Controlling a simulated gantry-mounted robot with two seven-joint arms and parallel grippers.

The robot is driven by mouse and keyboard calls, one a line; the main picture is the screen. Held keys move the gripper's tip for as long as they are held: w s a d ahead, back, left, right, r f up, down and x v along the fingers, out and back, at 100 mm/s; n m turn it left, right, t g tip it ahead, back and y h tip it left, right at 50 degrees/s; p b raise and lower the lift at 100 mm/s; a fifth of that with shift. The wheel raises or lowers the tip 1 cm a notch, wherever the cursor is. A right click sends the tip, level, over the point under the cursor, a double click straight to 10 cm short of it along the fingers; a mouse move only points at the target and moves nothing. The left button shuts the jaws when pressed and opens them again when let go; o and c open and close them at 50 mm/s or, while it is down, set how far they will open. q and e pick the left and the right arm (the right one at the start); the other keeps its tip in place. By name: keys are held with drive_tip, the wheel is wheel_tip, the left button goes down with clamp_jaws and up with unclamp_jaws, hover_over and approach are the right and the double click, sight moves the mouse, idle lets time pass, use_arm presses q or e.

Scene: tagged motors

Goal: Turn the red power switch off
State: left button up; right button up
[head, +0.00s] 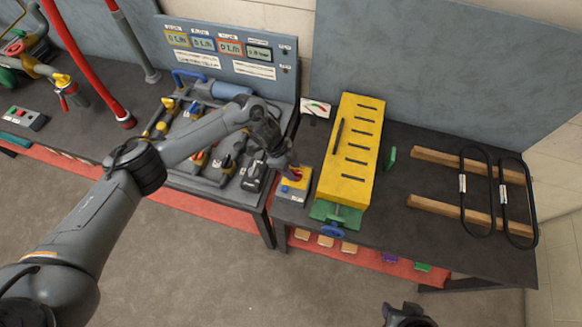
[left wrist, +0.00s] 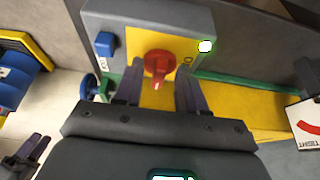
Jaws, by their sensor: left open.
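The red power switch (left wrist: 158,62) is a rotary knob on the yellow face of a grey switch box (left wrist: 189,18). In the head view the box (head: 295,197) sits at the left front of the right table, and the knob (head: 293,176) is partly hidden by my gripper. My left gripper (left wrist: 159,70) is open in the left wrist view, one finger on each side of the knob; I cannot tell whether they touch it. In the head view it (head: 287,167) is over the box. My right gripper (head: 408,317) shows only partly at the bottom edge.
A blue button (left wrist: 104,44) and a lit lamp (left wrist: 205,46) flank the switch. A yellow slotted box (head: 352,150) with a green and blue valve (head: 333,230) stands close on the right. A gauge card (head: 316,108) stands behind.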

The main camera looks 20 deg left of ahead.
use_arm(q)
clamp_jaws()
